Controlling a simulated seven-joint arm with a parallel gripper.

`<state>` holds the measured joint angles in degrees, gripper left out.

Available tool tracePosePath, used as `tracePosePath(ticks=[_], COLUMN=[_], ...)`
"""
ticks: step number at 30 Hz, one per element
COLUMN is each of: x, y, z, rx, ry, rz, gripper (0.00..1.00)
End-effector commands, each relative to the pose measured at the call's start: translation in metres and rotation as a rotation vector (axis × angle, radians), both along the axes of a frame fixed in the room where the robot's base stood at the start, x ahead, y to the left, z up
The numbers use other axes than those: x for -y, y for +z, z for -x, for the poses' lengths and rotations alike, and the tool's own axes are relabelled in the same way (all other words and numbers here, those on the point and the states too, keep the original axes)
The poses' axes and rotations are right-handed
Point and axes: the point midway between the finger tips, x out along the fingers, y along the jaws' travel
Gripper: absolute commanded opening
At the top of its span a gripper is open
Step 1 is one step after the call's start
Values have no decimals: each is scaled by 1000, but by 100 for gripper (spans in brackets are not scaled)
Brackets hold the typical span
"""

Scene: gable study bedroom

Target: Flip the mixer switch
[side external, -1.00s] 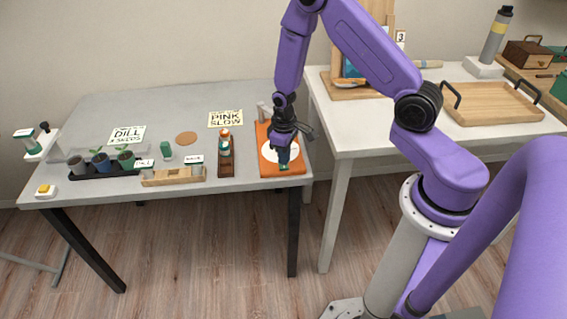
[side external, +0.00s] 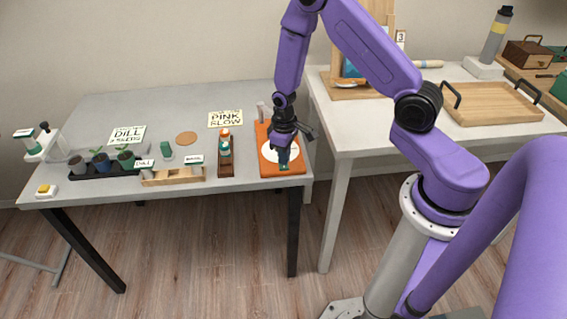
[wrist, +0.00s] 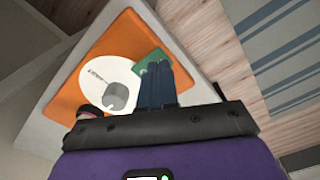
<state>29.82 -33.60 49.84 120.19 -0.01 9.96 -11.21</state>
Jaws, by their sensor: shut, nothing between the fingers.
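The mixer is an orange base (side external: 265,136) with a white round plate (side external: 269,153), at the right front of the grey table in the side view. The wrist view also shows the orange base (wrist: 129,22), the white plate (wrist: 112,66) and a grey cylinder (wrist: 117,96) on the plate. A green piece (wrist: 146,62), perhaps the switch, is at the base's front edge. My gripper (side external: 284,162) is shut and empty, pointing down over this front part. In the wrist view its fingertips (wrist: 155,72) overlap the green piece and partly hide it; contact is unclear.
A wooden stand with a green-labelled bottle (side external: 225,147) is just left of the mixer. A wooden tray (side external: 172,176), plant pots (side external: 102,162) and a yellow-topped block (side external: 45,190) lie farther left. A higher white table (side external: 345,143) stands close on the right.

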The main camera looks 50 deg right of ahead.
Motion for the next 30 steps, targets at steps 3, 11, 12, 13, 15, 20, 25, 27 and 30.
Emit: tracePosePath(ticks=[3,11,12,13,15,20,25,27,30], x=[0,0,0,0,0,0,0,0,0], y=[0,0,-1,-1,-2,-4,-6,-7,-8], z=[0,0,0,0,0,0,0,0,0], rx=[0,0,0,0,-1,0,0,1,0], ry=[0,0,0,0,0,0,0,0,0], rz=[0,0,0,0,0,0,0,0,0], gripper=[0,0,0,0,0,0,0,0,0])
